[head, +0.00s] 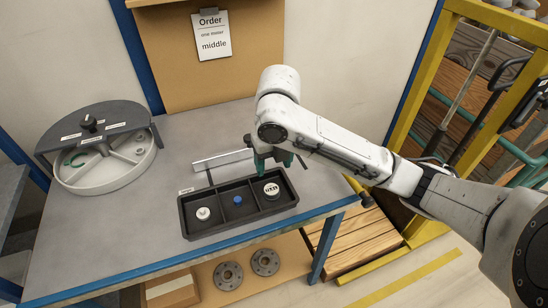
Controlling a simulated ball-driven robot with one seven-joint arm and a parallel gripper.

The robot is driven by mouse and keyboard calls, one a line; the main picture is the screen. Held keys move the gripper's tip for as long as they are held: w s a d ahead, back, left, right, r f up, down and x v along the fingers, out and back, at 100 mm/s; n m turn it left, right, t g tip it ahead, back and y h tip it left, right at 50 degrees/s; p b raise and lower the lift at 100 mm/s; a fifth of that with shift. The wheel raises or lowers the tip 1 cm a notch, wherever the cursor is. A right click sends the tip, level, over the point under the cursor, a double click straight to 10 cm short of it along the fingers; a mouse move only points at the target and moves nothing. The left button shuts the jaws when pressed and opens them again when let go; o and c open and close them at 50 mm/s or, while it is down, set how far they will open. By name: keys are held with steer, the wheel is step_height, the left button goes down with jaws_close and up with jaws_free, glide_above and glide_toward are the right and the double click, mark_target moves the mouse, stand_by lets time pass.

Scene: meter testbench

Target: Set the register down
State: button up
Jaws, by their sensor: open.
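The register, a round dark piece with a white number face (271,190), sits in the right compartment of a black three-compartment tray (240,225). Its digits are too small to read surely. My gripper (273,166), with dark green fingers, is open just above and behind the register, over the tray's back right edge. I cannot tell whether the fingers touch it. The middle compartment holds a small blue piece (238,200). The left compartment holds a white round piece (203,213).
A light metal rail (222,160) stands behind the tray. A round carousel with a grey cover (92,125) stands at the table's left. An order card (211,35) on the back board reads "one meter, middle". The grey table (120,235) is clear left of the tray.

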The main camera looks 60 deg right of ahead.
steer(key=w+a+r+m+t+y, duration=0.1)
steer(key=w+a+m+t+y, duration=0.15)
steer(key=a, duration=0.35)
steer(key=w+a+r+m+t+y, duration=0.1)
steer(key=w+a+r+m, duration=0.1)
steer(key=w+a+m, duration=0.3)
steer(key=s+a+f+m, duration=0.3)
steer(key=a+f+m, duration=0.2)
steer(key=a+m, duration=0.3)
steer(key=s+f+m+g, duration=0.1)
steer(key=s+f+m, duration=0.7)
steer(key=s+f, duration=0.15)
steer(key=s+d+f+m+g+h, duration=0.1)
steer(key=s+d+f+m, duration=0.2)
steer(key=s, duration=0.4)
steer(key=s+d+f+m+g+h, duration=0.1)
steer(key=s+d+f+m+h, duration=0.1)
steer(key=s, duration=0.4)
steer(key=shift+s+d+f+m+g, duration=0.35)
steer(key=shift+s+d+f+m, duration=0.05)
steer(key=shift+d+m, duration=0.4)
